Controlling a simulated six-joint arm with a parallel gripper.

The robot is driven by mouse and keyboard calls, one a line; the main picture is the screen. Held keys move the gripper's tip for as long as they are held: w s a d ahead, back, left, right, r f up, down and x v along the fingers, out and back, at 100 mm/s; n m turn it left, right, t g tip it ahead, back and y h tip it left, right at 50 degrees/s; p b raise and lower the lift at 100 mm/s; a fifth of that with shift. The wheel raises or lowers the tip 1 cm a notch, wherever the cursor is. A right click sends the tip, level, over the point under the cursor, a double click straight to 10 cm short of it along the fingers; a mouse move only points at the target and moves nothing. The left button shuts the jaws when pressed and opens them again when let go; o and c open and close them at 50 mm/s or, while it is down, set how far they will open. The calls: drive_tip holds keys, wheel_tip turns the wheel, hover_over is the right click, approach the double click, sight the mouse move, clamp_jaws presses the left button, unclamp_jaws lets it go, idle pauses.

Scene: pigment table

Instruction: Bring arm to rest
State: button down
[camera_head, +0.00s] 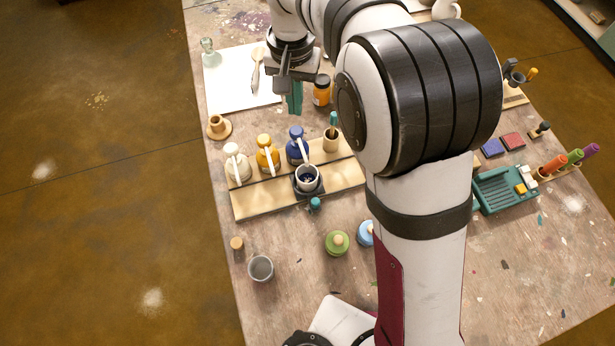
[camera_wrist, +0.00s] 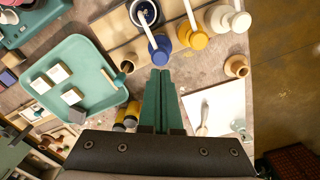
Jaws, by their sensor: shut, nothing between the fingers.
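My gripper (camera_head: 294,97) is above the far part of the table, close to the right edge of a white sheet (camera_head: 228,98). Its teal fingers are together and empty; in the wrist view the closed fingers (camera_wrist: 160,80) point toward the blue bottle (camera_wrist: 160,50). The fingers appear clear of the table, and I see nothing touching them. My arm covers much of the table's right middle in the head view.
A wooden board (camera_head: 262,205) holds white, yellow and blue bottles and a dark-filled cup (camera_head: 307,178). An amber jar (camera_head: 321,90) stands just right of my gripper. A teal tray (camera_wrist: 75,75) holds pale blocks. A grey cup (camera_head: 260,268) stands near the front left edge.

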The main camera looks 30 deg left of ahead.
drive_tip(key=shift+r, duration=0.9)
drive_tip(key=shift+d, duration=0.1)
drive_tip(key=s+d+r+m+y, duration=0.1)
drive_tip(key=s+d+r+m, duration=0.25)
drive_tip(key=d, duration=0.75)
drive_tip(key=s+d+r+m, duration=0.2)
drive_tip(key=s+d, duration=0.3)
drive_tip(key=d, duration=0.6)
drive_tip(key=s+d+f+m, duration=0.3)
drive_tip(key=s+d, duration=0.3)
drive_tip(key=s, duration=0.5)
drive_tip(key=shift+f+y, duration=0.35)
drive_tip(key=shift+y, duration=0.05)
drive_tip(key=shift+w, duration=0.1)
